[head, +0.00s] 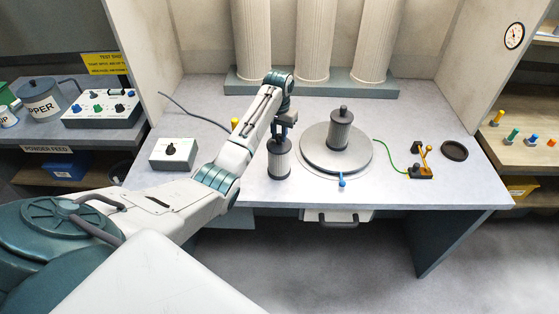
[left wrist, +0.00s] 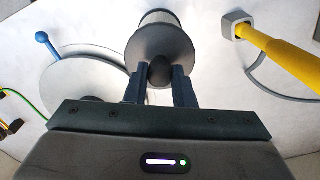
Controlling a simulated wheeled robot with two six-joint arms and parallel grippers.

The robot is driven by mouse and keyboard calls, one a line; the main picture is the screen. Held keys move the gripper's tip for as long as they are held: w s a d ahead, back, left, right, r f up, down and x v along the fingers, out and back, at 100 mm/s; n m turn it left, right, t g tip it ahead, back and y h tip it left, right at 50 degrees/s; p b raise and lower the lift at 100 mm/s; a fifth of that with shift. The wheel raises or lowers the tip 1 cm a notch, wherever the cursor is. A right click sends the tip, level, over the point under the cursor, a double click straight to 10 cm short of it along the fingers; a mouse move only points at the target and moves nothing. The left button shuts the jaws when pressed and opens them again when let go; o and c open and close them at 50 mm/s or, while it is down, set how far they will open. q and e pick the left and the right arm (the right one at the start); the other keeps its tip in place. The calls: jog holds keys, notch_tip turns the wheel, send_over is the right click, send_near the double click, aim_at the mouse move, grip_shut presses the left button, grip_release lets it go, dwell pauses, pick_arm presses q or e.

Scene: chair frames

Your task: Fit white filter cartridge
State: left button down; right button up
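A filter cartridge (head: 279,160) with a pale grey ribbed body and dark end caps stands upright at the front middle of the bench. My left gripper (head: 284,128) is directly above it, pointing down. In the left wrist view the two fingers (left wrist: 160,84) close on the round knob of the cartridge's dark cap (left wrist: 160,45). Whether its base touches the bench is unclear. A second, similar cartridge (head: 340,130) stands upright on a round grey plate (head: 315,158) to the right. The plate also shows in the left wrist view (left wrist: 75,80). My right gripper is not in view.
A blue-tipped lever (head: 342,181) sticks out at the plate's front. To the right are a yellow-handled clamp (head: 422,160) and a dark ring (head: 454,151). A knob box (head: 174,153) stands left. Tall white columns (head: 313,40) stand behind.

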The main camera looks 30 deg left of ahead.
pick_arm(q)
jog(key=shift+r, duration=2.15)
jog(key=shift+f, duration=0.1)
